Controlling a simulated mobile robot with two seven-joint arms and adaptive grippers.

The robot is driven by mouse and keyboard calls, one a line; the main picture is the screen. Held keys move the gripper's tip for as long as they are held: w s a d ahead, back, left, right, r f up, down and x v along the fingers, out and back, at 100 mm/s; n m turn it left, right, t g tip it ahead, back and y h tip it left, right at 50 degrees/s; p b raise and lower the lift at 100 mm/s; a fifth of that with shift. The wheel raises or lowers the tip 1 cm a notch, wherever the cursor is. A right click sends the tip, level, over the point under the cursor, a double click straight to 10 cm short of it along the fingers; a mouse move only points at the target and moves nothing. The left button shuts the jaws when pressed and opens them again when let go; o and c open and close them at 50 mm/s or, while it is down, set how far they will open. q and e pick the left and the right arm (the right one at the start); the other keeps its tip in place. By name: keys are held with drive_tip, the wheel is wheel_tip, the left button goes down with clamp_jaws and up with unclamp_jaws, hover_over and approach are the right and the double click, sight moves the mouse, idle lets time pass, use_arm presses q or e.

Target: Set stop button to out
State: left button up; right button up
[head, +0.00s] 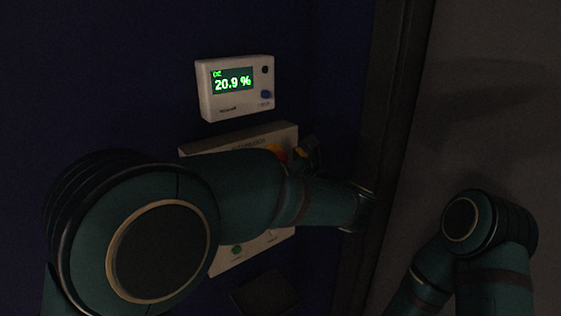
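A red and orange stop button (278,153) shows at the upper right of a pale control panel (222,142) on the dark blue wall. My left arm crosses in front of the panel and hides most of it, including the lower part of the button. A small dark part that looks like my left gripper (309,151) is just right of the button, beside the panel's edge. It is too dark and small to tell whether its fingers are open or touch the button. My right arm is at the lower right, and its gripper is out of view.
A white oxygen meter (235,88) reading 20.9 % hangs above the panel. A green button (236,250) shows low on the panel. A dark vertical frame edge (385,120) stands right of the panel, then a grey wall (490,110). A dark box (265,292) is below.

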use_arm(q)
drive_tip(key=v, duration=0.7)
drive_tip(key=shift+s, duration=0.2)
drive_tip(key=shift+d, duration=0.15)
